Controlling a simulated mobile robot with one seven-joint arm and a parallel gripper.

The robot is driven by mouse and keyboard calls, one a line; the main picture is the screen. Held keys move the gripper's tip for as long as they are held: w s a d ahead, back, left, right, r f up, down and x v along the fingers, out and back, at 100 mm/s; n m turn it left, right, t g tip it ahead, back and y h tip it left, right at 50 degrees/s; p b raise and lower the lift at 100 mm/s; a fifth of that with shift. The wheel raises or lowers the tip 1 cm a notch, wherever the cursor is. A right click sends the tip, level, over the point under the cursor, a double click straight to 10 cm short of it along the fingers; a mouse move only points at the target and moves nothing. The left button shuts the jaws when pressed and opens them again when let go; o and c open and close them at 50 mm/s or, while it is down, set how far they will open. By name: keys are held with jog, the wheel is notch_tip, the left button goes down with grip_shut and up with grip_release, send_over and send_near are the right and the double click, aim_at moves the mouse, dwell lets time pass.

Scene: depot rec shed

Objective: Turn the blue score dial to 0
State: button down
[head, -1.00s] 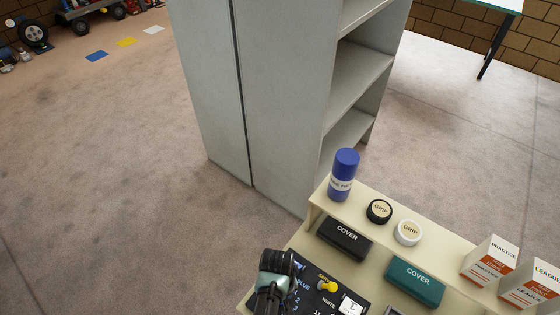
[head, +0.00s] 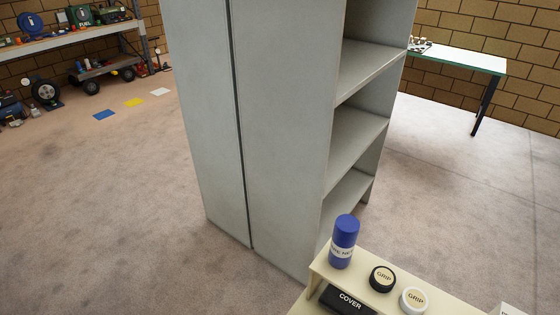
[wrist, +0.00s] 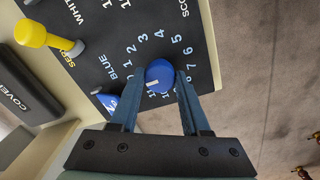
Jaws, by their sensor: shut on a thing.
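The blue score dial (wrist: 160,75) is a round knob on a black panel (wrist: 105,35) in the wrist view. Pale numbers ring it; those from 2 to 7 read clearly on its far side. A small white mark on the dial faces its lower left. I cannot tell which number it meets, as the near numbers are partly hidden by the fingers. My gripper (wrist: 159,84) is shut on the dial, one finger on each side. The dial and gripper are out of the head view.
A yellow knob (wrist: 50,40) stands left of the dial, and a dark COVER case (wrist: 20,97) lies beyond it. In the head view, a blue bottle (head: 343,243) and two GRIP tins (head: 382,278) stand on a cream ledge. A grey shelf unit (head: 285,130) rises behind.

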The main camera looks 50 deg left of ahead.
jog(key=shift+c, duration=1.8)
grip_release()
notch_tip(320, 180, up, 13)
jog(key=shift+s, duration=0.2)
